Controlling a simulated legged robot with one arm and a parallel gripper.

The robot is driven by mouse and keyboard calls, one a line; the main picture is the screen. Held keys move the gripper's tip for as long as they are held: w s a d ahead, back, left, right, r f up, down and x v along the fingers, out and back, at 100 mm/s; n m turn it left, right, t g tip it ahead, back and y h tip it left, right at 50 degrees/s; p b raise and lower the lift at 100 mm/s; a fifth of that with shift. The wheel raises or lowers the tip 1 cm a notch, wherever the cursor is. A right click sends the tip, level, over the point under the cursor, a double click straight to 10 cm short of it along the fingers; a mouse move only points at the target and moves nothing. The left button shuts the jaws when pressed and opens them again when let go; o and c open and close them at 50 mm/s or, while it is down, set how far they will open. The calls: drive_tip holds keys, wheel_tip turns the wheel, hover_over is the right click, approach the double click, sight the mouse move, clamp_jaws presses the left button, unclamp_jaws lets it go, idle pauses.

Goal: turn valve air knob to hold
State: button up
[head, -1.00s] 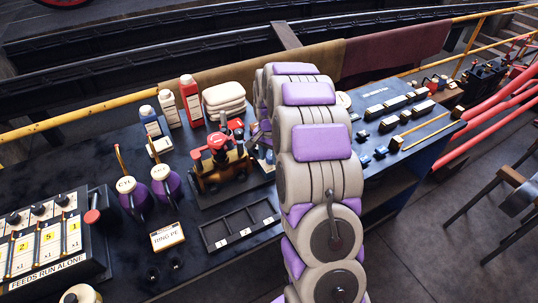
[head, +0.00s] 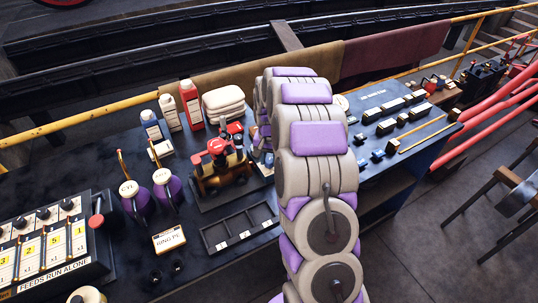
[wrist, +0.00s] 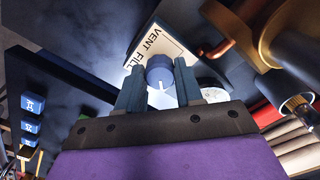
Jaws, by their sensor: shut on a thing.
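In the wrist view, a round blue knob (wrist: 160,72) with a white pointer line stands between the two fingers of my gripper (wrist: 159,78). My gripper is shut on the knob, one finger on each side. The white line points toward the bottom of the picture. A cream label plate (wrist: 152,43) behind the knob reads "VENT" and "FILL"; the rest of its lettering is hidden. In the head view, my arm covers the gripper and the knob.
Brass and copper pipework (wrist: 275,35) is close on the right in the wrist view. In the head view, a small model engine (head: 220,170) stands left of my arm, near a black compartment tray (head: 240,230). Blue-and-white blocks (head: 387,127) sit on the right bench.

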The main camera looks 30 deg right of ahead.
sight(269, 160)
drive_tip(key=n+p, duration=0.3)
drive_tip(key=n, duration=0.1)
drive_tip(key=shift+r+n, duration=0.15)
drive_tip(key=shift+n, duration=0.15)
drive_tip(key=shift+n+p, duration=1.15)
drive_tip(key=shift+n, duration=0.85)
drive_tip(key=o, duration=1)
drive_tip(key=shift+d, duration=0.1)
drive_tip(key=shift+o, duration=0.2)
wheel_tip(269, 160, up, 17)
drive_tip(key=p, duration=0.2)
